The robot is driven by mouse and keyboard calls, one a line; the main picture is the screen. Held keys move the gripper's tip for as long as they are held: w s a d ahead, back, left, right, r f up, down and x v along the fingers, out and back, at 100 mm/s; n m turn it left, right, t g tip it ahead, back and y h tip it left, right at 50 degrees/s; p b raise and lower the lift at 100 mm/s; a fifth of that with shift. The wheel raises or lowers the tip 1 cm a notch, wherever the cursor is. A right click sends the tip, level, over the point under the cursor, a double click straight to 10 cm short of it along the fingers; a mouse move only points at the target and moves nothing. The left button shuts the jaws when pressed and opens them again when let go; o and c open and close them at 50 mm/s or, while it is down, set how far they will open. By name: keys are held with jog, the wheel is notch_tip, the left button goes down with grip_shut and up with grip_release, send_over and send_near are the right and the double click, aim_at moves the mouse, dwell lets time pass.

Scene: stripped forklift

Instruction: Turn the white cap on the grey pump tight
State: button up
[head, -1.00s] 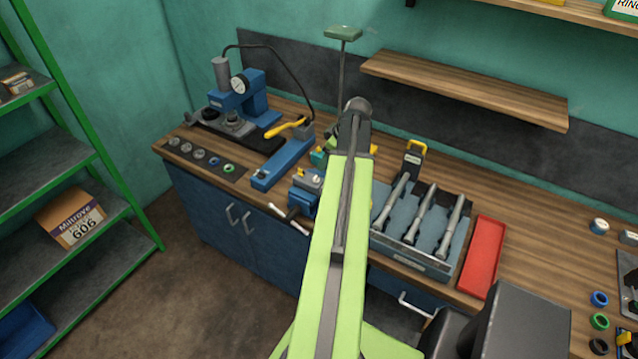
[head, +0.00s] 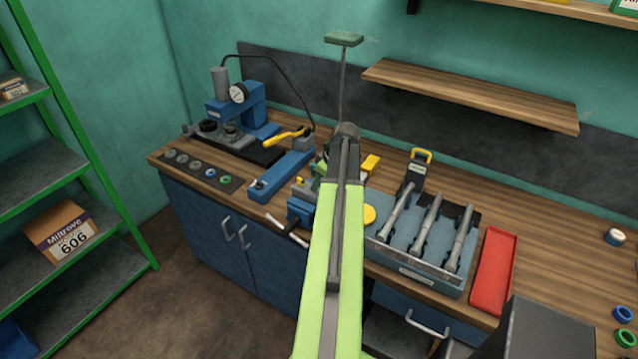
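I cannot make out a grey pump with a white cap for certain. A small round white-topped piece (head: 616,236) lies at the far right of the bench; I cannot tell if it is the cap. A blue pump body with a yellow lever (head: 284,172) stands left of my arm, with a black hose running to the blue press. My arm reaches forward over the bench.
A blue press with a gauge (head: 237,95) stands at the back left. A grey-blue tray with several metal rods (head: 415,270) and a red tray (head: 496,270) lie right of my arm. A wooden wall shelf (head: 470,95) hangs above. Bare bench (head: 555,235) shows at the right.

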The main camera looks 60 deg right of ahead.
grip_shut()
jog(key=shift+m, duration=0.3)
jog(key=m, duration=0.1)
jog(key=m+h, duration=0.1)
jog(key=m, duration=0.1)
jog(key=shift+a+h, duration=0.3)
jog(key=m, duration=0.3)
jog(key=m+g+h, duration=0.1)
jog(key=m, duration=0.1)
jog(key=shift+w+a+m+g+h, duration=0.15)
jog(key=shift+m+g+h, duration=0.15)
jog(key=shift+m, duration=0.1)
jog(key=m, duration=0.1)
jog(key=m+g, duration=0.1)
jog(key=m, duration=0.1)
jog(key=m+h, duration=0.1)
jog(key=m, duration=0.1)
jog(key=shift+w+g, duration=0.25)
jog(key=shift+g, duration=0.15)
jog(key=m+g, duration=0.1)
jog(key=m, duration=0.1)
jog(key=m+g, duration=0.1)
jog(key=m, duration=0.2)
jog(key=shift+w+m, duration=0.2)
jog(key=shift+m, duration=0.1)
jog(key=shift+a, duration=0.1)
jog(key=o, duration=0.8)
grip_release()
